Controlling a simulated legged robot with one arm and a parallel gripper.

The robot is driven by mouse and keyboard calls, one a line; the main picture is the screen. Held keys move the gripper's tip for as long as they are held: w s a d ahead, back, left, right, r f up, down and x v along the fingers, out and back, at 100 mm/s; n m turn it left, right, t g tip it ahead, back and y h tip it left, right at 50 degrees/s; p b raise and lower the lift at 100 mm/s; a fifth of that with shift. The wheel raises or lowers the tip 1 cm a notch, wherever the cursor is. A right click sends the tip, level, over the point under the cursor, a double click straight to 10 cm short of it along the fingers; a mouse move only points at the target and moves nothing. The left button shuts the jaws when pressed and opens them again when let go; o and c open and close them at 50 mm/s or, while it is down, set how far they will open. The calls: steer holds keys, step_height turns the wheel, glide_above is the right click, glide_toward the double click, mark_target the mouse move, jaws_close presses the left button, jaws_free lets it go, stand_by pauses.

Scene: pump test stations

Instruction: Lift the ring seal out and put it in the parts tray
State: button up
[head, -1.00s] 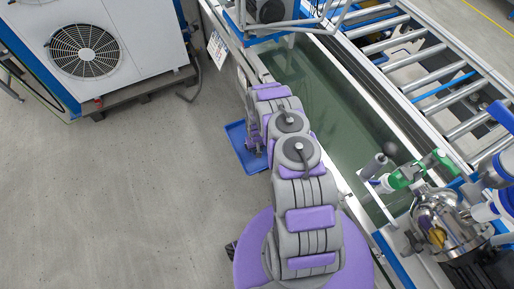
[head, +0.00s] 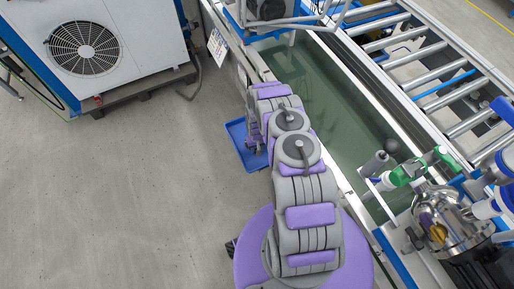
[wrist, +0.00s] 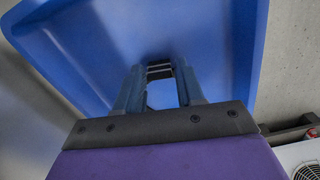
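The blue tray (head: 236,138) lies on the floor beside the long green-floored channel in the head view. It fills much of the wrist view (wrist: 90,45). My gripper (wrist: 160,70) points down into or over the tray, its two blue-grey fingers coming close together at the tips. Dark banded pieces show between the fingertips, with a pale patch below them. I cannot tell whether these are finger pads or the ring seal. No ring seal can be clearly made out. The steel pump housing (head: 455,238) stands at the lower right, with something yellowish at its opening.
A roller conveyor (head: 440,75) runs along the upper right. A white fan unit (head: 130,30) stands at the upper left. Green and blue valve fittings (head: 400,175) surround the pump. The grey floor left of my arm is clear.

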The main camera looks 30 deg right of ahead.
steer(key=shift+r, duration=0.2)
steer(key=shift+r+p, duration=1.8)
steer(key=shift+r, duration=1.8)
steer(key=o, duration=0.5)
steer(key=shift+o, duration=0.2)
